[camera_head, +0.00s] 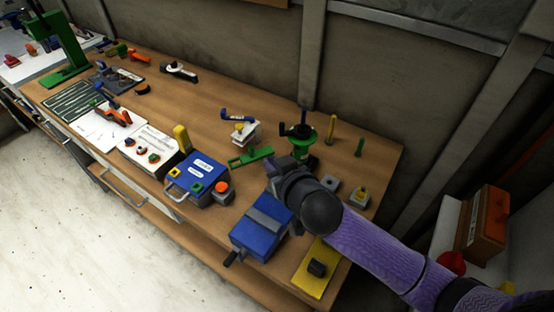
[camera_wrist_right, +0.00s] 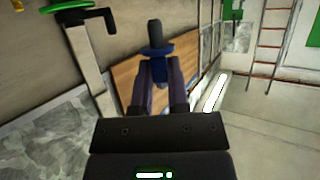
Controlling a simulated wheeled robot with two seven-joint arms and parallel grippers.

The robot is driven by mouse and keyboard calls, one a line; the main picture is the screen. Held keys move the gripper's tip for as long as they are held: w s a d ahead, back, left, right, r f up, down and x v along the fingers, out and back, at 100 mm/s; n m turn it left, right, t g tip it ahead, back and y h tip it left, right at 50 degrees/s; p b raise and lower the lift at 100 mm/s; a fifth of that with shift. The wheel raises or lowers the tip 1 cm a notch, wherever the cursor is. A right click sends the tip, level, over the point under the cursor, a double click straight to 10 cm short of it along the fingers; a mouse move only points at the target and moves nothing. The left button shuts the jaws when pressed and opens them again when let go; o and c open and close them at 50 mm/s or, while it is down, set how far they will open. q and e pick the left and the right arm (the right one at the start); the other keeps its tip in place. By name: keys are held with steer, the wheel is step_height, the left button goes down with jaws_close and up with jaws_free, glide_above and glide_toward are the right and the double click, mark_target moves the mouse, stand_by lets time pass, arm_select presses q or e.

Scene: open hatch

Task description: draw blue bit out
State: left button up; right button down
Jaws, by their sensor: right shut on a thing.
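The blue bit (camera_wrist_right: 157,51), a blue collar with a dark grey shaft, is between the two dark fingers of my right gripper (camera_wrist_right: 160,68) in the right wrist view. The fingers are shut on it. In the head view my right gripper (camera_head: 275,178) is over the right part of the workbench, between the green stand and the blue block. My wrist hides the fingertips and the bit there. I cannot tell whether the bit still touches a holder. My left gripper is not in view.
The workbench (camera_head: 225,90) is crowded. Near my right gripper are a blue vise-like block (camera_head: 254,236), a green stand (camera_head: 302,142), a blue box (camera_head: 200,168), a yellow plate (camera_head: 312,283) and small grey blocks (camera_head: 330,184). The wall is behind.

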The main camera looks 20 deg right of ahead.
arm_select(q)
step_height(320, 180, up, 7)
steer(key=p, duration=0.6)
arm_select(e)
steer(key=w+d+r, duration=0.2)
steer(key=d, duration=0.5)
steer(key=w+d+r, duration=0.2)
steer(key=d+r, duration=0.1)
steer(key=d, duration=0.4)
arm_select(q)
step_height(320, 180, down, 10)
steer(key=b, duration=1)
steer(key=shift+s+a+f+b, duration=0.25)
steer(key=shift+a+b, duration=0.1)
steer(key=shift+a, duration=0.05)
arm_select(e)
steer(key=d+f, duration=0.3)
steer(key=f, duration=0.8)
steer(key=shift+f, duration=0.35)
steer(key=shift+s+d, duration=0.1)
